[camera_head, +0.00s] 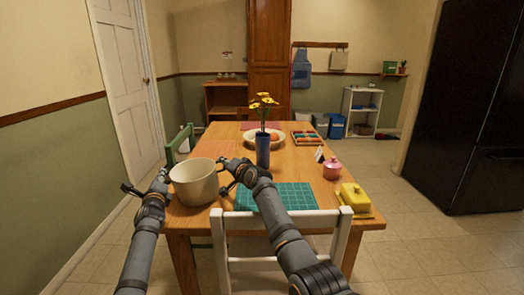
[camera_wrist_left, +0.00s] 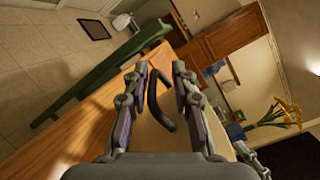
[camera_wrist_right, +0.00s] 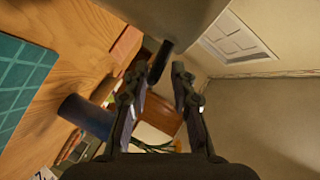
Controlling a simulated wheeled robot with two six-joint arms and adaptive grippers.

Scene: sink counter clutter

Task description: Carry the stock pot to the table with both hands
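The stock pot (camera_head: 193,184) is cream, upright and looks empty. It stands at the near left corner of the wooden table (camera_head: 188,222), seemingly resting on it. My left gripper (camera_head: 160,184) is at its left side. In the left wrist view a dark curved pot handle (camera_wrist_left: 153,100) lies between the open fingers (camera_wrist_left: 160,72), with gaps beside it. My right gripper (camera_head: 230,176) is at the pot's right side. In the right wrist view its fingers (camera_wrist_right: 163,68) are apart. The other dark handle (camera_wrist_right: 160,60) is by the left finger; contact is unclear.
A blue vase (camera_head: 263,150) with yellow flowers stands right of the pot. A green mat (camera_head: 275,197), pink jar (camera_head: 333,170) and yellow butter dish (camera_head: 353,196) lie further right. A white chair (camera_head: 235,220) stands in front; a green chair (camera_head: 181,143) is at the left.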

